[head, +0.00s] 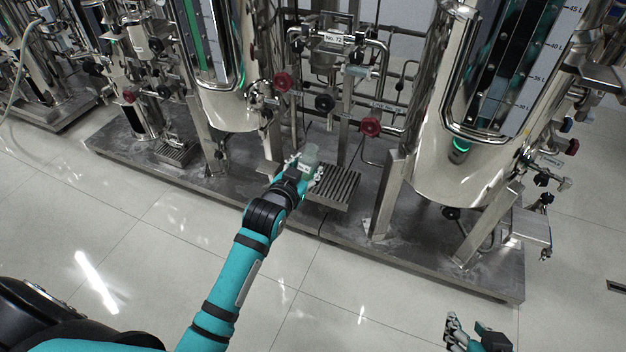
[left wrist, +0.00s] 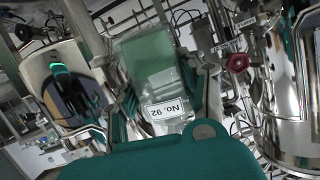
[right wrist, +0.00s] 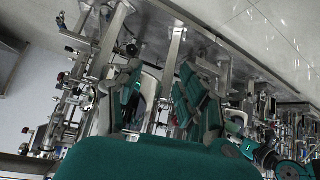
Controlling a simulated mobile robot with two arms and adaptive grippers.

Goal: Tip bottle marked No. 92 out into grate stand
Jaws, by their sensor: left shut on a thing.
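My left gripper (head: 303,171) is shut on the bottle (head: 311,154), a clear one with pale green contents. In the left wrist view the bottle (left wrist: 148,58) sits between the fingers, and its label "No. 92" (left wrist: 165,110) appears upside down. How far the bottle is tilted I cannot tell. A slatted metal grate stand (head: 337,190) is on the skid in front of the pipework. The bottle is at the stand's left rear side in the head view; its height above it is unclear. My right gripper (head: 461,331) is empty and open, low at the right; its fingers (right wrist: 160,95) are apart.
A large steel tank (head: 430,165) stands right of the grate stand, another tank (head: 228,105) left of it. Red valve knobs (head: 370,127) and pipes are behind. A second grate (head: 176,152) lies further left. The tiled floor (head: 150,240) in front is clear.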

